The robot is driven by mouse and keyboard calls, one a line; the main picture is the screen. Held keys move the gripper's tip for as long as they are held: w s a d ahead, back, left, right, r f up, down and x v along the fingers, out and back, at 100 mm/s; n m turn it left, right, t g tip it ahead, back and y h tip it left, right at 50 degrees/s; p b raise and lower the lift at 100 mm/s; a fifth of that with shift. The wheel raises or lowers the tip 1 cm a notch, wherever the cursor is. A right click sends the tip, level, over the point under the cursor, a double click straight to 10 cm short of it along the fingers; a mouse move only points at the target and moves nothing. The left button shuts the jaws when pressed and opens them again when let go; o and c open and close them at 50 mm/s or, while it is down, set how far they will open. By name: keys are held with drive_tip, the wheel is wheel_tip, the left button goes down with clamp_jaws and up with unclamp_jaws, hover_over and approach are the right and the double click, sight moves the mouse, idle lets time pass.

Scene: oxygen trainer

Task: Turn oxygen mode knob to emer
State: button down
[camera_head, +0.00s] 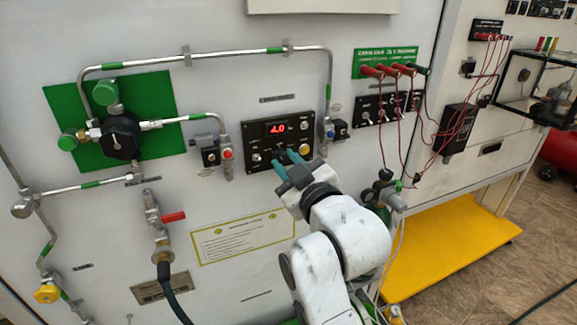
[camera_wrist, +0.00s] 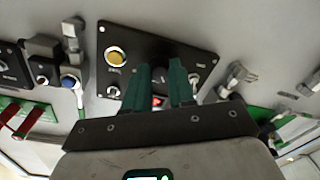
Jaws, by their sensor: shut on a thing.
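The black control panel (camera_head: 249,141) has a red digital display (camera_head: 278,129) reading about 4.0, a yellow button and small switches. It also shows in the wrist view (camera_wrist: 138,44), where it appears turned over. My gripper (camera_head: 287,158) reaches the lower middle of this panel. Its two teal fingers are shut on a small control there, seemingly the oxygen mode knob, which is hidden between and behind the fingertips. In the wrist view my gripper (camera_wrist: 168,72) has its fingertips against the panel, with a gap between them. The knob's pointer and labels cannot be read.
The yellow button (camera_head: 304,150) sits close to the right of my fingers. A valve with a red button (camera_head: 227,154) is left of the panel. Pipes frame the panel above and at right. Red cables (camera_head: 402,115) hang further right. A yellow platform (camera_head: 440,245) stands below right.

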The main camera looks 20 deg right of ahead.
drive_tip(key=m+b, duration=0.1)
drive_tip(key=m, duration=0.3)
drive_tip(key=shift+a+f+m, duration=0.1)
drive_tip(key=shift+f+m, duration=0.05)
drive_tip(key=shift+m, duration=0.25)
drive_tip(key=m+b, duration=0.2)
drive_tip(key=m, duration=0.3)
drive_tip(key=shift+m+h, duration=0.3)
drive_tip(key=m+b, duration=0.2)
drive_tip(key=m, duration=0.2)
drive_tip(key=shift+a+m, duration=0.1)
drive_tip(key=shift+m, duration=0.3)
drive_tip(key=shift+m+h+b, duration=0.4)
drive_tip(key=shift+m+b, duration=0.35)
drive_tip(key=shift+m, duration=1.35)
drive_tip(key=c, duration=0.9)
unclamp_jaws()
drive_tip(key=shift+c, duration=0.2)
drive_tip(key=shift+s, duration=0.15)
drive_tip(key=s+b, duration=0.1)
drive_tip(key=s, duration=0.9)
drive_tip(key=shift+s+b, duration=0.25)
drive_tip(key=shift+b, duration=0.1)
